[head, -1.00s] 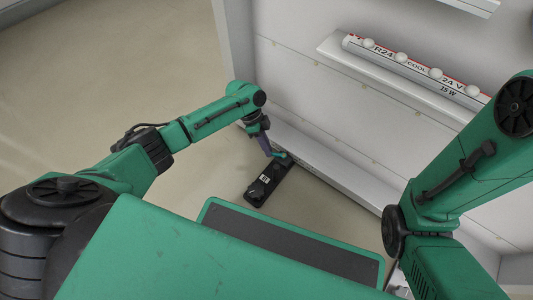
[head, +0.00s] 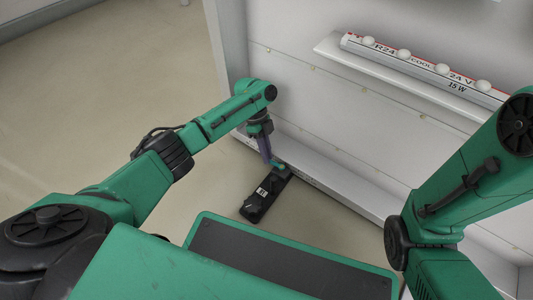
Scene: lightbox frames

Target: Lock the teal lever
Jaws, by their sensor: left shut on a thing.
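The teal lever (head: 277,164) is a small piece at the far end of a black unit (head: 262,201) that bears a white label, low by the white lightbox wall. My left gripper (head: 267,159) reaches down to it from the upper left and is shut on the lever. Its fingers cover part of the lever, so its exact angle is hard to tell. My right arm fills the right side of the picture, but its gripper is out of view.
The white lightbox frame (head: 285,62) rises behind the unit, with a low ledge along its foot. A shelf (head: 340,57) on it holds a labelled lamp strip (head: 418,66) with several white domes. The floor (head: 90,120) at left is clear.

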